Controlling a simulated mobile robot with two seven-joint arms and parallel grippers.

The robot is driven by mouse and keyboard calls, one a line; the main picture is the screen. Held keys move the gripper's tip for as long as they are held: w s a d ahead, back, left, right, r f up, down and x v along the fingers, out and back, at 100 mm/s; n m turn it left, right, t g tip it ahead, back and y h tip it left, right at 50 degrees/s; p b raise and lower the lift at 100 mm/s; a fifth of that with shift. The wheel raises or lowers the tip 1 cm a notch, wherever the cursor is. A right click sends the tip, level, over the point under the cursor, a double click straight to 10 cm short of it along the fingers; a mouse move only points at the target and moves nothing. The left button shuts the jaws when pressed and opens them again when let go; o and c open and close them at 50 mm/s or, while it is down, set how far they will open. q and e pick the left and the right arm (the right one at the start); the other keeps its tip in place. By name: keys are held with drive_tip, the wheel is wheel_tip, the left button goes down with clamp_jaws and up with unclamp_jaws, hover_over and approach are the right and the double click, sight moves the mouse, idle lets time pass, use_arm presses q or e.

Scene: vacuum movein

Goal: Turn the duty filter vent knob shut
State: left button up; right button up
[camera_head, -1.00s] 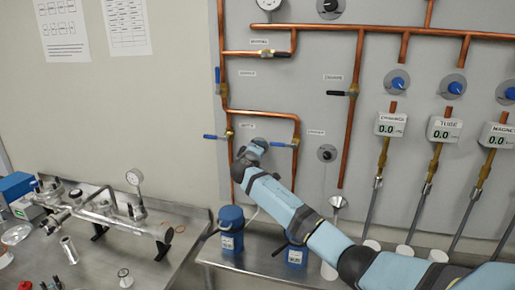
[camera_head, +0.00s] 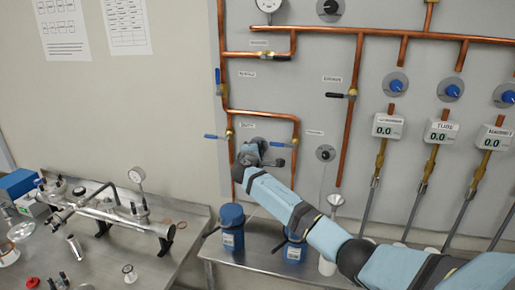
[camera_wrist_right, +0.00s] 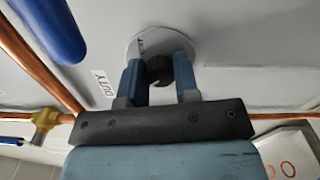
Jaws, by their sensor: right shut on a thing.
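The duty filter vent knob (camera_wrist_right: 159,70) is a small black knob on a round pale plate (camera_wrist_right: 150,38) on the panel. In the right wrist view it sits between the two blue fingers of my right gripper (camera_wrist_right: 159,78), which is shut on it. A DUTY label (camera_wrist_right: 103,90) is beside it on the left. In the head view my right gripper (camera_head: 257,152) is against the panel below the DUTY label (camera_head: 247,125) and hides the knob. The knob's exact turn angle cannot be told. My left gripper is not in view.
Copper pipe (camera_head: 297,150) runs beside my right gripper. A blue valve handle (camera_head: 215,136) is to its left; a blue handle (camera_wrist_right: 45,25) is close in the wrist view. Another black knob (camera_head: 325,153) is to the right. Blue canisters (camera_head: 232,232) stand on the bench below.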

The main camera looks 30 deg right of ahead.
idle(0.4)
drive_tip(key=o, duration=0.9)
drive_tip(key=shift+a, duration=0.1)
drive_tip(key=b+v, duration=0.3)
drive_tip(key=v, duration=1)
drive_tip(key=shift+s+a, duration=0.25)
drive_tip(key=shift+a, duration=0.05)
